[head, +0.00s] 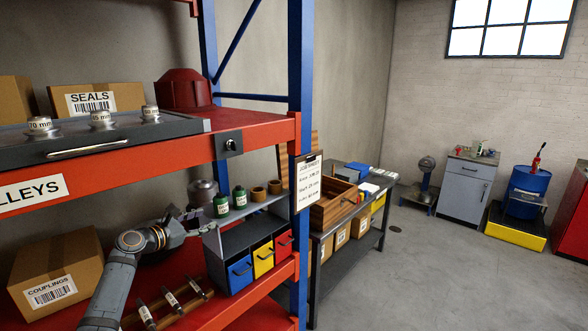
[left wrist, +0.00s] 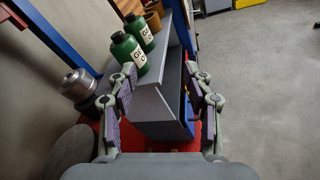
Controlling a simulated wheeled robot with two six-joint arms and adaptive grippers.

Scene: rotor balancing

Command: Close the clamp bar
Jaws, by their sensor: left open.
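I cannot make out a clamp bar in either view. My left gripper (head: 196,222) reaches over the lower red shelf in the head view, beside the left end of a grey bin unit (head: 215,243). In the left wrist view, the gripper (left wrist: 162,100) is open, with its two fingers wide apart. The end of the grey bin unit (left wrist: 158,108) shows between and beyond the fingers; I see no object gripped. My right gripper is in neither view.
Green bottles (head: 222,206) and brown cups stand on the bin unit. A couplings box (head: 57,273) and a wooden rack with shafts (head: 168,303) share the lower shelf. A blue upright (head: 300,120) borders it. Open floor (head: 440,270) lies to the right.

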